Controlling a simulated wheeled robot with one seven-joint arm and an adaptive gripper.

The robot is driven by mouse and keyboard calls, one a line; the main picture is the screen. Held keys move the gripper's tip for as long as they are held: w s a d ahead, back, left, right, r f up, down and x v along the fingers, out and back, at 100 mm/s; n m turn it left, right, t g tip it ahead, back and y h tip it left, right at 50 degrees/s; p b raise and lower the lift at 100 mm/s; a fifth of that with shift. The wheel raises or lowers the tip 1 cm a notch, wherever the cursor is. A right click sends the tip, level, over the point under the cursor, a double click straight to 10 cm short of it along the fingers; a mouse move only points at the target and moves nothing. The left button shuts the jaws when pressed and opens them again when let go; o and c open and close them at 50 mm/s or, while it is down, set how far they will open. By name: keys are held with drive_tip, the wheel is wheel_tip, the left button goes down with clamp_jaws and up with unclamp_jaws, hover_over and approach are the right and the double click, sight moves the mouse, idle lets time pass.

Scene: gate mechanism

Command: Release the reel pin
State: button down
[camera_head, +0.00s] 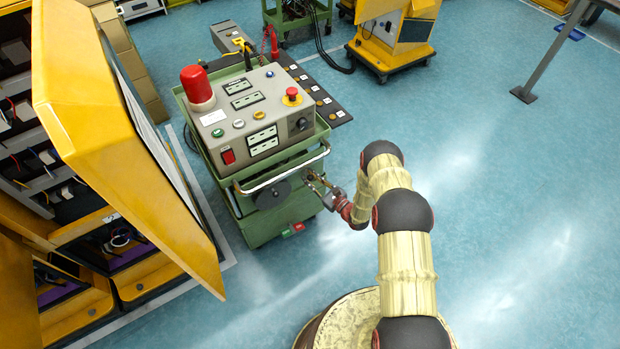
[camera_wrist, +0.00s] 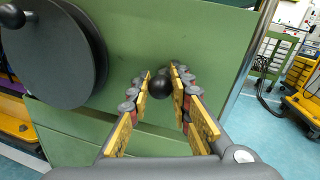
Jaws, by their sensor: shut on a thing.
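The reel pin shows as a round black knob (camera_wrist: 160,88) on the front of the green cart (camera_wrist: 150,35) in the wrist view. My gripper (camera_wrist: 163,80) has its yellow-padded fingers on both sides of this knob and is shut on it. The pin's shaft is hidden behind the knob. The dark round reel (camera_wrist: 52,55), with a small black crank knob (camera_wrist: 12,16), is to the left of my fingers. In the head view my gripper (camera_head: 316,184) is at the cart's front right, beside the reel (camera_head: 270,194); the pin is too small to make out there.
A control box (camera_head: 240,115) with a red beacon (camera_head: 197,86) sits on the cart, and a metal handle bar (camera_head: 284,174) crosses its front above the reel. An open yellow cabinet door (camera_head: 110,160) stands to the left. The floor (camera_head: 530,200) to the right is clear.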

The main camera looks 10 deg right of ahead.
drive_tip(key=v, duration=0.2)
drive_tip(key=shift+s, duration=0.5)
drive_tip(key=shift+a+f, duration=0.1)
drive_tip(key=shift+a, duration=0.05)
drive_tip(key=c, duration=1.6)
unclamp_jaws()
drive_tip(key=shift+s, duration=0.1)
approach(311, 180)
drive_tip(key=v, duration=0.3)
drive_tip(key=shift+s+d+f, duration=0.1)
drive_tip(key=shift+s+d, duration=0.15)
